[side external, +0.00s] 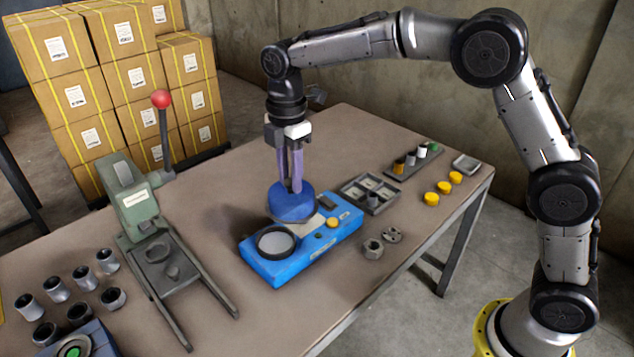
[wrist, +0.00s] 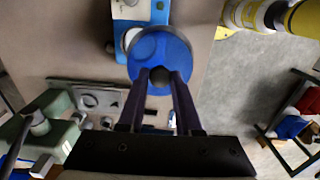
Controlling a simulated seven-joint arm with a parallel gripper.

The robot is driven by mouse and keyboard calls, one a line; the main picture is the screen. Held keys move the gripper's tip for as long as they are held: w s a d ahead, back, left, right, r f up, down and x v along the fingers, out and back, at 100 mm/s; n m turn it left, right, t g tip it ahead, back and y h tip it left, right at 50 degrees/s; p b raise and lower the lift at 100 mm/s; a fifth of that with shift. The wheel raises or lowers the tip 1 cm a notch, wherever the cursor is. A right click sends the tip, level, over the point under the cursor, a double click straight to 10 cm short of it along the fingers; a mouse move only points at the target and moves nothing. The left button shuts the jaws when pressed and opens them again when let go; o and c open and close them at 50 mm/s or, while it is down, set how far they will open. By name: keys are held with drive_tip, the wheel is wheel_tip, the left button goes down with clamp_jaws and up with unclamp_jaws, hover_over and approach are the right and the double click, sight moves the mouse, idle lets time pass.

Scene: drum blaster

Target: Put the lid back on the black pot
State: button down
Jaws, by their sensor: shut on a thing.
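My gripper (side external: 291,188) has its long purple fingers shut on the top of a round blue lid (side external: 290,208). The wrist view also shows the blue lid (wrist: 160,48), with its dark knob (wrist: 160,76) between the fingertips. The lid is over the back part of a blue base (side external: 300,262); I cannot tell whether it touches it. A round, black-rimmed opening with a pale grey inside (side external: 276,243), likely the black pot, is at the base's front left, uncovered. The lid partly hides the base in the wrist view.
A green lever press (side external: 135,195) with a red knob stands to the left. Several metal cups (side external: 55,289) lie at the front left. A compartment tray (side external: 369,193), a metal nut (side external: 372,248) and yellow caps (side external: 443,187) are to the right. Bare table lies between press and base.

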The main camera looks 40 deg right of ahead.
drive_tip(key=shift+w+a+f, duration=0.2)
drive_tip(key=shift+w+f, duration=0.7)
drive_tip(key=shift+f, duration=1.25)
drive_tip(key=shift+w+a+f, duration=0.25)
drive_tip(key=shift+w+f, duration=0.65)
drive_tip(key=shift+f, duration=1.2)
drive_tip(key=shift+w+a+f, duration=0.2)
drive_tip(key=shift+w+f, duration=0.7)
drive_tip(key=shift+f, duration=1.25)
drive_tip(key=shift+f, duration=0.15)
unclamp_jaws()
drive_tip(key=shift+r, duration=3.5)
